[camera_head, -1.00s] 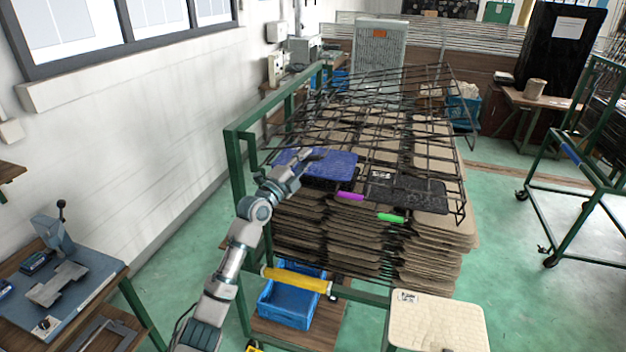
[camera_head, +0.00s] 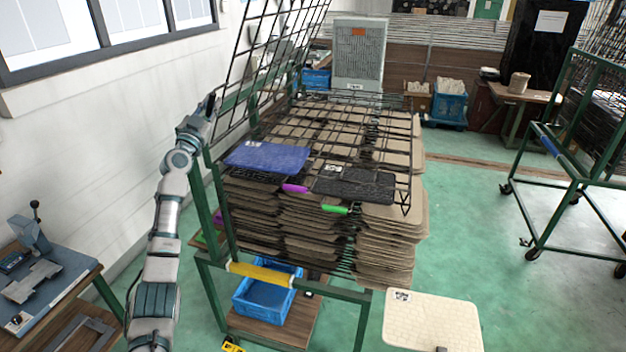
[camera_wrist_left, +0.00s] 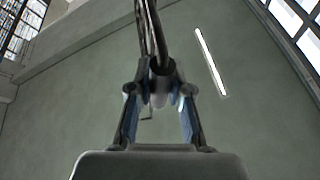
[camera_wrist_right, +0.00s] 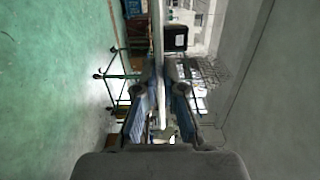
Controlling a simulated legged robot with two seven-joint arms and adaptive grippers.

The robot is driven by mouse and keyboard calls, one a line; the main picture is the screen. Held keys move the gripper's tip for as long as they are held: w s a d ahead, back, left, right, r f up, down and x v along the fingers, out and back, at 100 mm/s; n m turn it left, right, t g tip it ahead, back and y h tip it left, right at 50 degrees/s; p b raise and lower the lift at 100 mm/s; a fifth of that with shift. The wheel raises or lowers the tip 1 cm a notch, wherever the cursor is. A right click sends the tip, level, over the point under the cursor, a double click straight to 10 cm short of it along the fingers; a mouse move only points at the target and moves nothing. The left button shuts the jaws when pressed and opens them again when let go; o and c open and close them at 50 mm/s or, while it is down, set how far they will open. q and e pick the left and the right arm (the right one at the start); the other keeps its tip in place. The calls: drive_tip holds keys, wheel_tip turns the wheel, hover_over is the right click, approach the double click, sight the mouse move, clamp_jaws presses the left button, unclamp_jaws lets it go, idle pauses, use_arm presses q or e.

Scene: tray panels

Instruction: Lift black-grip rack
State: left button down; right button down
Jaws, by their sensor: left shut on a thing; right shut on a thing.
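A black wire rack (camera_head: 262,45) is swung up steeply over the left side of the stack. My left gripper (camera_head: 211,106) is shut on its near edge; in the left wrist view a dark bar (camera_wrist_left: 150,35) runs between the fingers (camera_wrist_left: 160,75). My right gripper is outside the head view; in the right wrist view its fingers (camera_wrist_right: 160,85) are shut on a thin pale panel (camera_wrist_right: 158,35) seen edge-on. A beige panel (camera_head: 435,320) shows at the head view's lower right. Racks with a purple grip (camera_head: 294,188) and a green grip (camera_head: 335,209) lie on the stack.
A blue panel (camera_head: 267,157) and a black panel (camera_head: 354,182) lie on the rack below. Brown panels (camera_head: 392,243) fill the green-framed cart under them. A yellow bar (camera_head: 260,275) and blue crate (camera_head: 266,296) are at its front. Green floor (camera_head: 465,225) is free at right.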

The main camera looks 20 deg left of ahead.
use_arm(q)
drive_tip(key=a+n, duration=0.1)
drive_tip(key=a+r+n+y+p, duration=0.1)
drive_tip(key=a, duration=0.1)
drive_tip(key=a+n+y, duration=0.1)
drive_tip(key=shift+w+a+r+n+p, duration=0.1)
drive_tip(key=shift+a+r+n+p, duration=0.2)
drive_tip(key=shift+r+n+p, duration=0.1)
drive_tip(key=shift+f, duration=0.15)
drive_tip(key=c, duration=1.1)
unclamp_jaws()
drive_tip(key=shift+d, duration=0.1)
drive_tip(key=shift+s, duration=0.2)
